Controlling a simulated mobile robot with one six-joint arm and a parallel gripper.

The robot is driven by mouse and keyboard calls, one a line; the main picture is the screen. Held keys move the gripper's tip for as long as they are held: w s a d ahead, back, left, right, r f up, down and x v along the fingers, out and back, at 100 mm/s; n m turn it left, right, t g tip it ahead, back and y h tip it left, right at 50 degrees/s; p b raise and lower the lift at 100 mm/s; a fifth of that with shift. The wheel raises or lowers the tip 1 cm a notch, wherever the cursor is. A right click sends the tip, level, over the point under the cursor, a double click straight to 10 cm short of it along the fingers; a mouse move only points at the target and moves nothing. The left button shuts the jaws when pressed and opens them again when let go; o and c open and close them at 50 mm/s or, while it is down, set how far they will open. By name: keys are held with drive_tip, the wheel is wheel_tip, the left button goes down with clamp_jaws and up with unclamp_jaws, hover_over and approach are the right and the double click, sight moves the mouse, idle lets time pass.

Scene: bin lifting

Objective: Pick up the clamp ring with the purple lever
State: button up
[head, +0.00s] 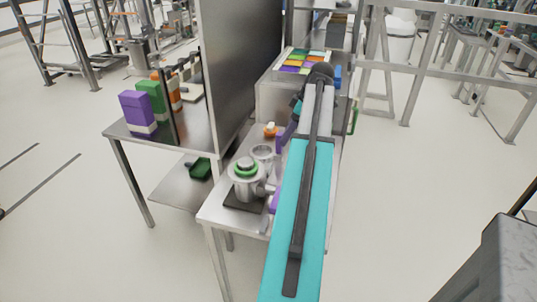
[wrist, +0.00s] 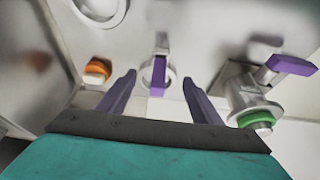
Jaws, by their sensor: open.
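The clamp ring (wrist: 147,74) is a pale metal ring with a purple lever (wrist: 158,82) across it, centred in the wrist view. In the head view, a round metal piece (head: 262,151) beside the valve looks like this ring; its lever is not clear there. My gripper (wrist: 160,78) has purple fingers spread apart, one on each side of the lever in the wrist view. It is open with nothing between the fingers; the remaining distance to the ring is hard to tell. In the head view my arm hides most of the gripper.
A metal valve with a green ring (wrist: 255,118) and a purple handle (wrist: 290,65) stands close on the right in the wrist view. An orange-and-white part (wrist: 97,69) lies to the left. A tall metal panel (head: 240,65) borders the bench (head: 213,213) in the head view.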

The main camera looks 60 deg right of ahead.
sight(277, 150)
drive_tip(key=shift+x, duration=2.4)
drive_tip(key=shift+p, duration=0.35)
drive_tip(key=shift+p+x, duration=0.75)
drive_tip(key=shift+x, duration=1.85)
drive_tip(key=shift+c, duration=0.2)
clamp_jaws()
